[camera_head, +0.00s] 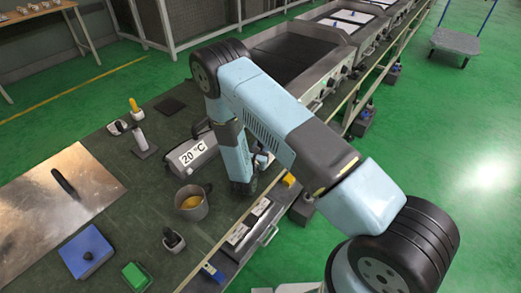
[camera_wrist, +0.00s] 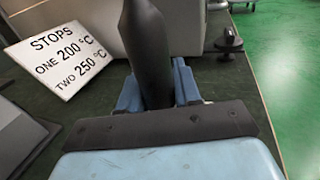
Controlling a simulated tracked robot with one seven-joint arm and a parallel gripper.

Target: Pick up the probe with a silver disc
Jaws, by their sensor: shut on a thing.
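In the wrist view my gripper (camera_wrist: 158,88) has its blue fingers closed around a dark, tapered black handle (camera_wrist: 146,40). The handle points up and away from my palm. I cannot see a silver disc on it, so I cannot tell from these frames whether it is the probe with the disc.
A white sign reading STOPS (camera_wrist: 68,48) lies left of my gripper. A small black knobbed thing (camera_wrist: 229,42) stands at the right. On the bench are a metal pot (camera_head: 192,205), a black-handled thing in a holder (camera_head: 172,239), a blue box (camera_head: 88,252) and a metal plate (camera_head: 40,215).

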